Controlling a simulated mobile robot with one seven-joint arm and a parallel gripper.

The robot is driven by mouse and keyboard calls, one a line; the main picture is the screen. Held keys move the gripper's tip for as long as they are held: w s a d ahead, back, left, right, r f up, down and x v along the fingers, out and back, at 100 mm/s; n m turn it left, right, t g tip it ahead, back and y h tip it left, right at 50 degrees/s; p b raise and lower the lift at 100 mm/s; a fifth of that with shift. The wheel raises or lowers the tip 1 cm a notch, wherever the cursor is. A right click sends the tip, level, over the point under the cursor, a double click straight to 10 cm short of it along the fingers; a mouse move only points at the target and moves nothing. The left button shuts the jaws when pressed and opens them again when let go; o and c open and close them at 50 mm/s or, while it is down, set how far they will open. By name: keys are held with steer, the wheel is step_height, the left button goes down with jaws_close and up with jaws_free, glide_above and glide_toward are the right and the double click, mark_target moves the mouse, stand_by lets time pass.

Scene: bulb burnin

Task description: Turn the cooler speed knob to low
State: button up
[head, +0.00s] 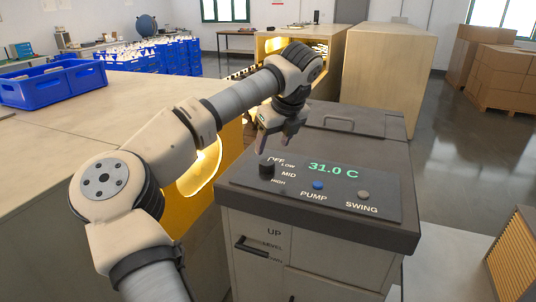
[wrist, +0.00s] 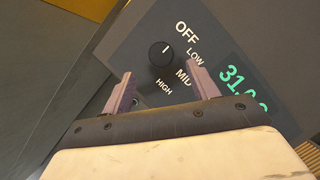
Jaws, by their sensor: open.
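The cooler speed knob (head: 267,169) is a small dark round knob at the left of the cooler's sloped control panel (head: 335,200). The labels OFF, LOW, MID and HIGH curve around its right side. In the wrist view the knob (wrist: 162,55) shows a white mark that points up and slightly right, toward the OFF side. My gripper (head: 275,147) is open and empty, above and just behind the knob. In the wrist view my gripper's fingers (wrist: 160,76) are spread, with the knob beyond the gap between their tips. They appear apart from it.
The panel also has a green 31.0 C display (head: 333,170), a blue PUMP button (head: 318,185) and a grey SWING button (head: 363,194). A wooden cabinet with a glowing round opening (head: 203,170) stands close left of the cooler. Open floor (head: 465,165) lies to the right.

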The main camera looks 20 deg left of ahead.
mark_target(267, 162)
steer(key=p+x, duration=0.1)
steer(key=x, duration=0.6)
steer(key=shift+d+p, duration=0.15)
steer(key=shift+p, duration=0.25)
steer(key=c, duration=1)
steer(key=shift+f+b, duration=0.1)
steer(key=shift+b, duration=0.35)
steer(key=shift+f+m+t+b, duration=0.1)
steer(key=shift+m+t+b, duration=0.2)
steer(key=shift+m+b, duration=0.45)
steer(key=shift+m+t+h+b, duration=0.3)
steer(key=shift+m+h+b, duration=0.3)
steer(key=shift+m+b, duration=0.5)
steer(key=m+h+b, duration=0.1)
steer(key=m, duration=0.1)
steer(key=m+b, duration=0.1)
steer(key=m, duration=0.2)
steer(key=shift+a+r+t+h, duration=0.2)
steer(key=shift+t+h, duration=0.2)
